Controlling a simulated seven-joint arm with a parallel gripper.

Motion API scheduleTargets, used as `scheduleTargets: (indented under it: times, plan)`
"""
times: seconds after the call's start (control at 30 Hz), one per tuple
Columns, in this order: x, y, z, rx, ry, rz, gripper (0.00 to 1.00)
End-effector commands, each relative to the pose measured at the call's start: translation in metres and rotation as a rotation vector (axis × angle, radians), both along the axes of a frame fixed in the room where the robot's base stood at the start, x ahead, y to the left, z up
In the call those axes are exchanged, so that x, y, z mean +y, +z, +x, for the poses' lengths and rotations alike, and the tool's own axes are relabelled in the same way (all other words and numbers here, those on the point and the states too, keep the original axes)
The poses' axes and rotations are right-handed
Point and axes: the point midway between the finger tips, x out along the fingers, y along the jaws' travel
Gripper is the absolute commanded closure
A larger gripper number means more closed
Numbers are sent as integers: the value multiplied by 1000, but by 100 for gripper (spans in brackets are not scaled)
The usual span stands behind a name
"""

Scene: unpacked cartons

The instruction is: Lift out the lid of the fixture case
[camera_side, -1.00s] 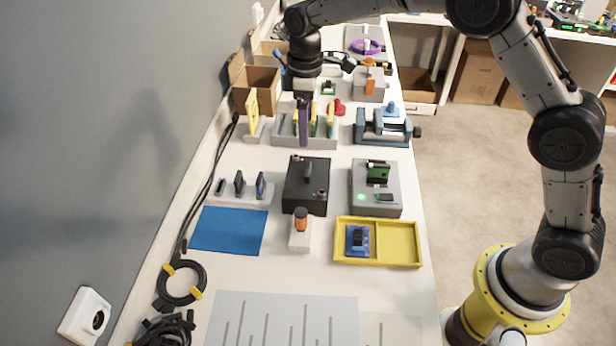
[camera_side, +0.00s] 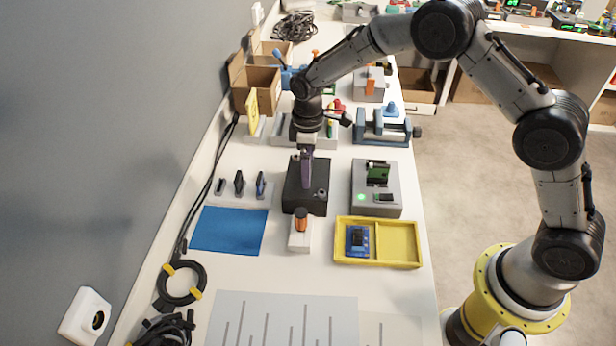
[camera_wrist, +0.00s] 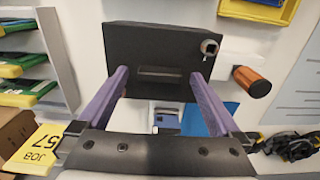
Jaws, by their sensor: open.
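The fixture case (camera_side: 294,197) is a black box on the white bench, near the middle of the side view. Its dark lid (camera_wrist: 160,42) fills the upper middle of the wrist view, with a slim bar handle (camera_wrist: 160,74) across it and a round metal fitting (camera_wrist: 209,47) by one edge. My gripper (camera_side: 307,183) points down over the case in the side view. In the wrist view its two purple fingers (camera_wrist: 160,92) stand wide apart, one on each side of the handle, with nothing between them. I cannot tell how far above the lid the fingertips are.
A grey fixture (camera_side: 393,203) with a green board stands to the right of the case. A white block with an orange-brown knob (camera_side: 301,221) stands close in front. A yellow tray (camera_side: 400,262) and a blue mat (camera_side: 228,230) lie nearer. A slotted rack (camera_side: 322,141) stands behind.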

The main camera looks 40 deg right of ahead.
Motion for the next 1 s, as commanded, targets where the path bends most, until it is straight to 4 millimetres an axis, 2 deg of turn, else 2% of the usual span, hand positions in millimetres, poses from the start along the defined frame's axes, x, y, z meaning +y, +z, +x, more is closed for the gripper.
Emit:
scheduleTargets:
  times: [0.23, 0.73, 0.77, 1.0]
  plan:
    - [0, -2, 0, -1, 0, 1, 0]
    - [0, -1, 0, -1, 0, 1, 90]
    - [0, -1, 0, -1, 0, 0, 93]
    - [0, 0, 0, -1, 0, 0, 93]
